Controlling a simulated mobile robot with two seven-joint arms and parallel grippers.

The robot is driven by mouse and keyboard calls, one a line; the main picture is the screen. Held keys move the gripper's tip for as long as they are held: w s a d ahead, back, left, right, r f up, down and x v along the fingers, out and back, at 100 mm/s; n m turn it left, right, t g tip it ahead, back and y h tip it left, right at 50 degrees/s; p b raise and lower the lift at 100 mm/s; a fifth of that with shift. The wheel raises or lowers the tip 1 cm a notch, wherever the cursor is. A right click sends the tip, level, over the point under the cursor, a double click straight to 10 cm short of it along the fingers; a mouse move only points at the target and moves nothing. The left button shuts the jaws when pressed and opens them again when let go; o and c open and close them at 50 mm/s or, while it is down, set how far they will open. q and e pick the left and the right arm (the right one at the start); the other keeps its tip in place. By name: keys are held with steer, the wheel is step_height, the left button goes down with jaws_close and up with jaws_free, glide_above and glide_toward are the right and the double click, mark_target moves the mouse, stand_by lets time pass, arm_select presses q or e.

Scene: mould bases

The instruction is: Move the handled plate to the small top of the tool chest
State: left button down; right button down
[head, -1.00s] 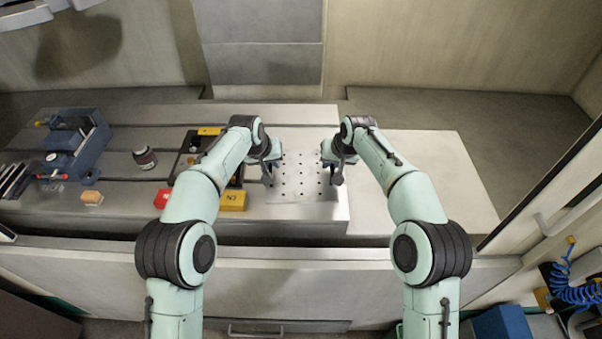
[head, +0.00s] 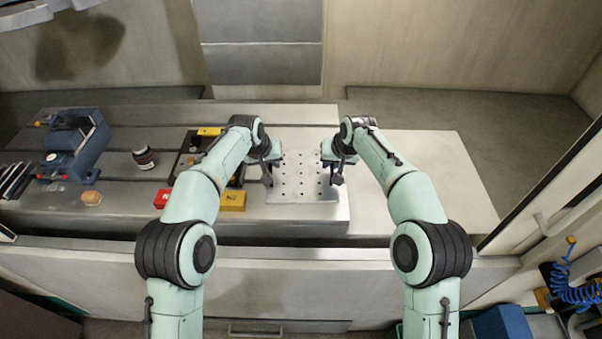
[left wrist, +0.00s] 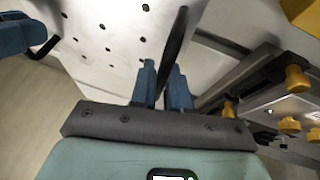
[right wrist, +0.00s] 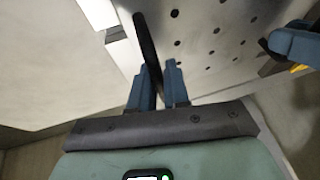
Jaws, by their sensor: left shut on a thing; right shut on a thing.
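The handled plate (head: 301,180) is a pale metal sheet with rows of dark holes, lying between my two grippers in the head view. My left gripper (head: 268,172) is shut on the dark handle at its left edge; the left wrist view shows this handle (left wrist: 178,45) between the blue fingers. My right gripper (head: 335,170) is shut on the dark handle at the right edge, which shows in the right wrist view (right wrist: 148,48). The plate looks level. I cannot tell how high it is above the surface. I cannot tell which surface is the tool chest's small top.
The pale surface (head: 425,170) at right is clear.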

arm_select(q)
steer(key=shift+r, duration=0.2)
arm_select(e)
steer(key=shift+r, duration=0.25)
